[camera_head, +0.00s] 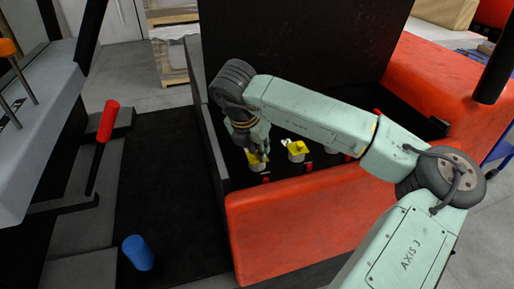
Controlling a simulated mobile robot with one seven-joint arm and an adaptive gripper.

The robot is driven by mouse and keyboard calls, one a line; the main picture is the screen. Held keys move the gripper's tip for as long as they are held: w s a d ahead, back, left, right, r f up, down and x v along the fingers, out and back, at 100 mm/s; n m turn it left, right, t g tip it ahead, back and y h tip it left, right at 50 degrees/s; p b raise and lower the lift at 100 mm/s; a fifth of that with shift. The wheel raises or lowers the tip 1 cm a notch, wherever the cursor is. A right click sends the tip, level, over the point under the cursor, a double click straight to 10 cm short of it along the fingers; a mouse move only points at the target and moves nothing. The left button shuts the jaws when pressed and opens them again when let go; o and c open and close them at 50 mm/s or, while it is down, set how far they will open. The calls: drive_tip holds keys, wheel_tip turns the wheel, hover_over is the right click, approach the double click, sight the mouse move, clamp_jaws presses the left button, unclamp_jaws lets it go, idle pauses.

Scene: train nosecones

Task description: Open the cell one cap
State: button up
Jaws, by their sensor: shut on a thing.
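A row of pale cells with yellow caps sits inside the black-lined red housing (290,225). My gripper (259,153) reaches down over the leftmost one in view, and its fingers are shut on that yellow cap (252,161). The fingers and wrist hide part of the cap, so I cannot tell whether it is turned or lifted. A second yellow cap (297,148) on a pale cell stands just to the right, apart from my gripper. More pale cell parts (331,150) show farther right, partly behind my arm.
A large black panel (300,40) stands upright behind the housing. Small red pieces (308,168) line its near inner edge. At left are a red-handled lever (108,121), a blue cylinder (138,252) and an orange knob (7,47). Wooden pallets (170,55) stand behind.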

clamp_jaws()
drive_tip(key=shift+w, duration=0.1)
drive_tip(key=shift+w+a+r+g+h, duration=0.15)
drive_tip(key=shift+w+r+g+h, duration=0.15)
drive_tip(key=shift+g, duration=0.4)
drive_tip(key=shift+w+a+r+g+h, duration=0.2)
drive_tip(key=shift+w+r+g, duration=0.15)
drive_tip(key=shift+g, duration=0.35)
drive_tip(key=shift+w+a+r+n+g+h+p, duration=0.1)
drive_tip(key=shift+w+r+n+g+h+p, duration=0.2)
drive_tip(key=shift+g+p, duration=0.6)
drive_tip(key=shift+w+f+g+p, duration=0.1)
drive_tip(key=shift+w+g+p, duration=0.3)
drive_tip(key=shift+g, duration=0.1)
drive_tip(key=o, duration=0.8)
unclamp_jaws()
drive_tip(key=shift+o, duration=0.2)
